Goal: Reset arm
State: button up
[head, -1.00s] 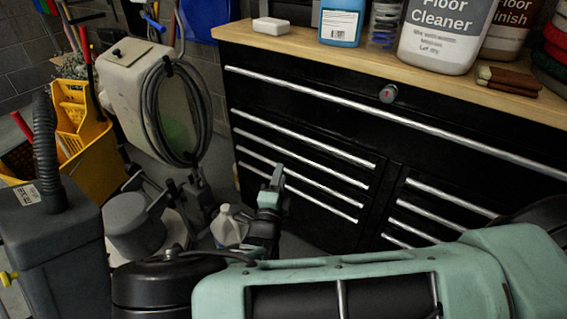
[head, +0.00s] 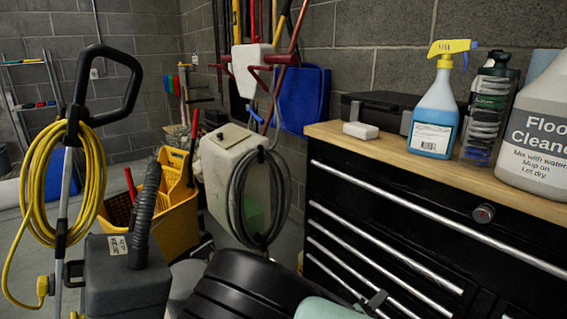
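My arm is low in the head view, with a teal link showing at the bottom edge. A small dark piece in front of the cabinet drawers looks like the tip of my gripper (head: 375,299). Its fingers cannot be made out, so I cannot tell whether it is open or shut. I see nothing held. No buffer pads are in view now.
A black drawer cabinet (head: 400,222) with a wooden top stands at right, bearing a blue spray bottle (head: 433,120), a floor cleaner jug (head: 540,140) and a white block (head: 361,130). A yellow mop bucket (head: 165,212) and a grey machine (head: 125,275) stand at left.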

jog(key=s+r+m+g+y, duration=0.4)
jog(key=s+m+g, duration=0.7)
jog(key=m, duration=0.4)
jog(key=s+a+r+m+y, duration=0.4)
jog(key=s+r+m+y, duration=0.15)
jog(key=r+m, duration=0.3)
jog(key=s+a+r+m+y, duration=0.3)
jog(key=s+r+m+y, duration=0.2)
jog(key=s+r+m, duration=0.3)
notch_tip(320, 180, up, 15)
jog(key=w+p, duration=0.1)
jog(key=p, duration=1.5)
jog(key=shift+r+m, duration=0.2)
jog(key=shift+m, duration=0.25)
jog(key=shift+a+h, duration=0.2)
jog(key=shift+h, duration=0.05)
